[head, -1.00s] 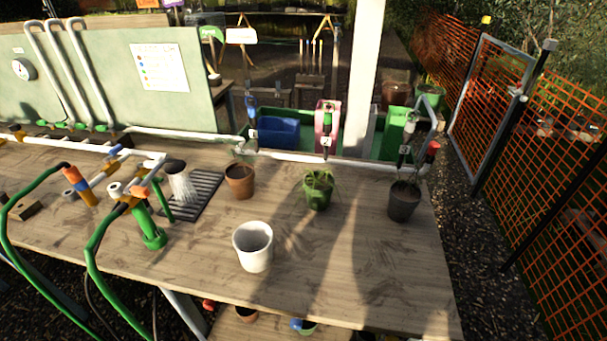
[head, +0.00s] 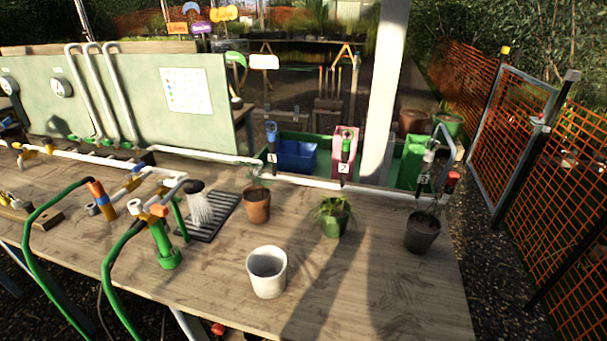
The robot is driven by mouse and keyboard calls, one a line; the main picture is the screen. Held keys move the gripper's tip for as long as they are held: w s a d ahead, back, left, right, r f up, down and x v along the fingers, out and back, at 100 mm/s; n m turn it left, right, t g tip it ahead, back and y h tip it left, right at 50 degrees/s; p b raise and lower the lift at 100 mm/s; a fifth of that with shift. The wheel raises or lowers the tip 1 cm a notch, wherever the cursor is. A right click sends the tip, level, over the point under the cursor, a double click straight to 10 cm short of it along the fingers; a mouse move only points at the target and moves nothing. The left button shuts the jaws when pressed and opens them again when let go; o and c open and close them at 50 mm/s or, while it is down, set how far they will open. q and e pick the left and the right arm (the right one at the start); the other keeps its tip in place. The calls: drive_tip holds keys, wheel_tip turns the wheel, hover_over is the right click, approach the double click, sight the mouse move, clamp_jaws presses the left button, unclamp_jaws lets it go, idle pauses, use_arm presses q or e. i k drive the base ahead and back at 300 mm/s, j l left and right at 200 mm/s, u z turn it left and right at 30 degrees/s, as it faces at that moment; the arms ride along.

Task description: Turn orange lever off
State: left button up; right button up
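A small orange part (head: 158,210), which looks like a lever or handle, sits on top of an upright green fitting (head: 165,245) at the left front of the table. An orange sleeve (head: 97,190) on a pipe stands farther left. I cannot tell for sure which of these is the orange lever. A black shower head (head: 194,186) sprays water (head: 199,209) down onto a dark slatted grate (head: 222,214). Neither of my grippers is in view.
White pipes (head: 75,156) run along the table (head: 370,285). A white pot (head: 267,272), a terracotta pot (head: 257,206), a green pot plant (head: 333,217) and a dark pot (head: 421,232) stand on it. Green hoses (head: 35,268) curve at front left. The front right tabletop is clear.

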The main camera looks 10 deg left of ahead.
sight(156, 210)
drive_tip(key=u, duration=1.3)
drive_tip(key=k+l+z, duration=0.1)
drive_tip(key=l+z, duration=0.25)
drive_tip(key=l, duration=0.2)
drive_tip(key=l+z, duration=0.4)
drive_tip(key=l, duration=0.15)
